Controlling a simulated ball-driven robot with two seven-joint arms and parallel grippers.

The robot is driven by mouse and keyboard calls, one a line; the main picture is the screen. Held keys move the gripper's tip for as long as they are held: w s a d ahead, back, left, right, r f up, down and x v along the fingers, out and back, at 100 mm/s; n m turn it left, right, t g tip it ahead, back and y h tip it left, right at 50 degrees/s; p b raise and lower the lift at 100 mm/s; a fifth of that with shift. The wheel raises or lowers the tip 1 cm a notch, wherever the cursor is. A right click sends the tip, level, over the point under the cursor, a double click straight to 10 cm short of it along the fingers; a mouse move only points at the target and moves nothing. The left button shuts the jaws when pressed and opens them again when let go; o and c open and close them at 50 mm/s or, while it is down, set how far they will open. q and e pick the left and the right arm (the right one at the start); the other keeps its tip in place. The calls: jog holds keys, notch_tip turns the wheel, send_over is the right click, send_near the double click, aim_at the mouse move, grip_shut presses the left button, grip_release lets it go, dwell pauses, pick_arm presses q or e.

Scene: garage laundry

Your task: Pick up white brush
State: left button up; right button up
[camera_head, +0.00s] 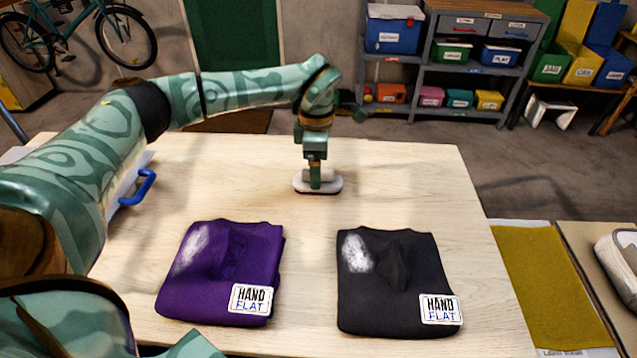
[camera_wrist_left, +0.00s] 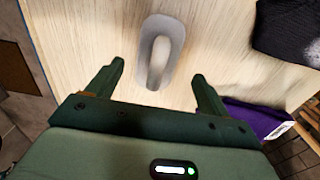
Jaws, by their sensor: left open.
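The white brush (camera_head: 333,185) lies on the pale wooden table near its far side. In the left wrist view the brush (camera_wrist_left: 164,34) shows a white oval base with a raised handle running along it. My left gripper (camera_head: 315,180) points down over the brush, hiding its middle in the head view. In the left wrist view the left gripper (camera_wrist_left: 158,70) is open, with one finger on each side of the brush's near end and gaps to both. No contact shows. My right gripper is not in view.
A folded purple garment (camera_head: 232,262) and a folded black garment (camera_head: 385,300), both with white patches and "HAND FLAT" labels, lie toward the near side of the table (camera_head: 420,180). A blue handle (camera_head: 140,188) is at the left edge. The table around the brush is clear.

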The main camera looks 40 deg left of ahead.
pick_arm(q)
jog(key=f+b, duration=0.1)
jog(key=f, duration=0.3)
jog(key=shift+w+a+f+b, duration=0.1)
jog(key=shift+w+f+b, duration=0.1)
jog(key=shift+f+b, duration=0.2)
jog(key=shift+f, duration=0.1)
jog(key=shift+c, duration=0.3)
jog(key=c, duration=1.1)
jog(key=shift+o, duration=0.2)
jog(key=shift+r, duration=0.3)
